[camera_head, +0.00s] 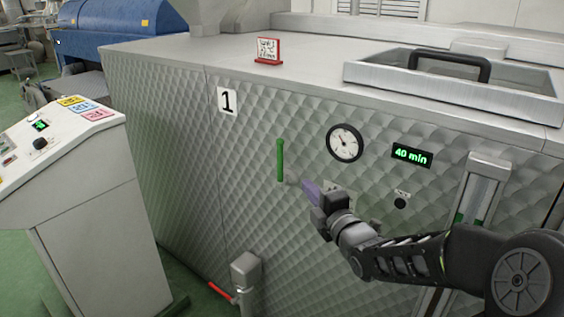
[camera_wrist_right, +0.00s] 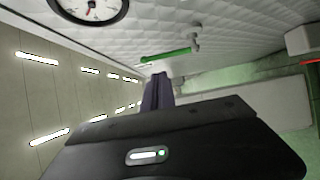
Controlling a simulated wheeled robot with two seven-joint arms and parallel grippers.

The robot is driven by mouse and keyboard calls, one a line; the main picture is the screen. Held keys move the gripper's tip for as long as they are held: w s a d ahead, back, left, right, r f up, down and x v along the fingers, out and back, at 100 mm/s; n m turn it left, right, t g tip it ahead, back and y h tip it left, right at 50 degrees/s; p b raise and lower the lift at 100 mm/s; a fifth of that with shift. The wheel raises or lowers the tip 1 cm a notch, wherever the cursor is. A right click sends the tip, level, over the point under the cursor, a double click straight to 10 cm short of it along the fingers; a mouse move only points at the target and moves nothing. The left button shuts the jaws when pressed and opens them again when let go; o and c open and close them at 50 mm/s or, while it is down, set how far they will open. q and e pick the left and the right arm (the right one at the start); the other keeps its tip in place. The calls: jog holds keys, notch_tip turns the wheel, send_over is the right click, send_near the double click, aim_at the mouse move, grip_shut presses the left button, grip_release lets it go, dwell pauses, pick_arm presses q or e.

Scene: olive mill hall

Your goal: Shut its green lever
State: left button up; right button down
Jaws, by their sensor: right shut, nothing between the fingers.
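The green lever (camera_head: 280,161) stands upright on the quilted metal front of the machine marked 1, its lower end at a small grey pivot. It also shows in the right wrist view (camera_wrist_right: 166,55), beyond the fingers and a little to one side. My right gripper (camera_head: 306,187) is shut and empty, just right of the lever's lower end. Its fingers also show in the right wrist view (camera_wrist_right: 157,80). I cannot tell from these views whether the fingertips touch the lever. My left gripper is not in view.
A round gauge (camera_head: 344,143) and a "40 min" display (camera_head: 412,155) are right of the lever. A red-handled valve (camera_head: 222,292) sits low on the front. A control console (camera_head: 92,195) stands at left. A red-framed sign (camera_head: 268,51) stands on top.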

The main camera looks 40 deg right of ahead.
aim_at(281, 157)
jog(key=shift+w, duration=0.1)
jog(key=p+x, duration=0.3)
jog(key=x, duration=1.1)
jog(key=shift+r+p, duration=0.1)
jog(key=shift+p, duration=0.25)
